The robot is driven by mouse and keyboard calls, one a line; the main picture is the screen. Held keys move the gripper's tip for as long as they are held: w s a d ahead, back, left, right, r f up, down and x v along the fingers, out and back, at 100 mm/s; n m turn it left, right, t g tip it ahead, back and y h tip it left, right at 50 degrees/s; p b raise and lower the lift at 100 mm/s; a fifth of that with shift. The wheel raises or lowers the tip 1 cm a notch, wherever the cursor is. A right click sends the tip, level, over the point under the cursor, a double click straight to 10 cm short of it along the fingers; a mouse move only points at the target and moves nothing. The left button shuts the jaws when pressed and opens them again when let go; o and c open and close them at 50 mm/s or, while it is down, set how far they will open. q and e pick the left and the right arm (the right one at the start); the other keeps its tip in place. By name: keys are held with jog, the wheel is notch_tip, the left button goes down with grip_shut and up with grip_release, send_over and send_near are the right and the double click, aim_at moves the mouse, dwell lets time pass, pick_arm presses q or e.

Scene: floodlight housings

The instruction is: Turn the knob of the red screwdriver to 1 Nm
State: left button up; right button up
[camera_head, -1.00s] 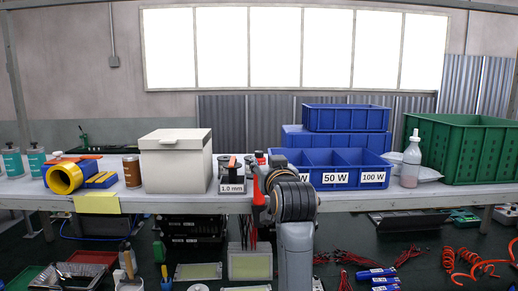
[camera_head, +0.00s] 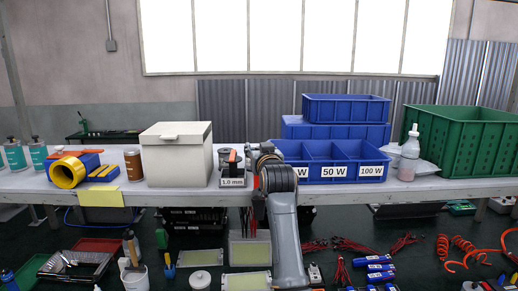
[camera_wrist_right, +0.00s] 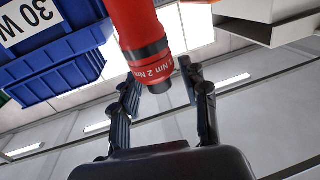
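The red screwdriver (camera_wrist_right: 138,22) hangs into the right wrist view from the top, with a black band and a dark lower end. Its red ring knob (camera_wrist_right: 151,66) carries white print; "Nm 2 Nm" can be read in part. My right gripper (camera_wrist_right: 163,92) has its two fingers apart, one on each side of the dark end below the knob. I see no clear contact. In the head view my right gripper (camera_head: 264,156) is at the workbench edge, beside the "1.0 mm" holder; the screwdriver cannot be made out there. My left gripper is not in view.
Blue bins labelled by wattage (camera_head: 332,172) stand close right of my gripper. The "1.0 mm" spool holder (camera_head: 232,182) and a white box (camera_head: 177,158) stand to its left on the workbench (camera_head: 120,196).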

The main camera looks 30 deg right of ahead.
grip_shut()
jog(key=shift+n+y, duration=0.5)
jog(key=shift+y, duration=0.2)
jog(key=n+y, duration=0.1)
jog(key=n+y+b, duration=0.1)
jog(key=shift+d+f+t+y, duration=0.15)
jog(key=shift+t+y, duration=0.25)
jog(key=n+y+b, duration=0.2)
jog(key=y, duration=0.2)
jog(key=shift+n+y+b, duration=0.35)
jog(key=shift+n+y, duration=0.15)
jog(key=shift+g, duration=0.3)
